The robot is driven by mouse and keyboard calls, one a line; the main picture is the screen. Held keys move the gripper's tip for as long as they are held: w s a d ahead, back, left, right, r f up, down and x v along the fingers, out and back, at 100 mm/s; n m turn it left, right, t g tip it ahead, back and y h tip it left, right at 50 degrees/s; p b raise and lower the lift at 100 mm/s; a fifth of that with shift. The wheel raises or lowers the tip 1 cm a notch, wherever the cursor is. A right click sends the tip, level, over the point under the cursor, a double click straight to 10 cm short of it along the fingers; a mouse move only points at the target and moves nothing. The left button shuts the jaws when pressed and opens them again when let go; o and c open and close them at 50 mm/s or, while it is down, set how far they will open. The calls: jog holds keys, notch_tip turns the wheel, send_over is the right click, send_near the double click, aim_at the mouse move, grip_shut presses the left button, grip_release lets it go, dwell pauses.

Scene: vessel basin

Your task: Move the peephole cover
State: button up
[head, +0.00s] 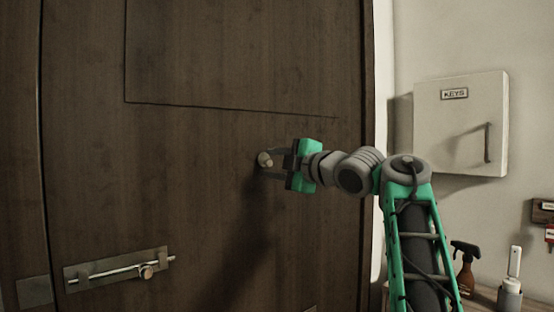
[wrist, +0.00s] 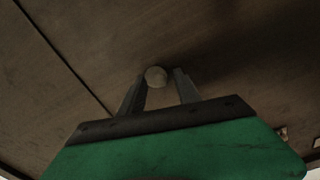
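The peephole cover (head: 265,160) is a small round pale disc on the dark wooden door (head: 190,140). My gripper (head: 272,162) is at the door, with its fingers reaching toward the cover. In the wrist view the cover (wrist: 156,77) sits between the tips of my two open fingers (wrist: 159,82). A gap shows between the cover and the right finger. The left finger is very close to the cover, and I cannot tell whether it touches. The peephole itself is not visible.
A metal slide bolt (head: 118,268) is low on the door. A pale key cabinet (head: 460,122) hangs on the wall at right. A brown spray bottle (head: 466,268) and a white-handled container (head: 511,285) stand at lower right. The door surface around my gripper is clear.

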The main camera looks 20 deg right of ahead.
jog(key=b+v, duration=0.1)
jog(key=v, duration=0.7)
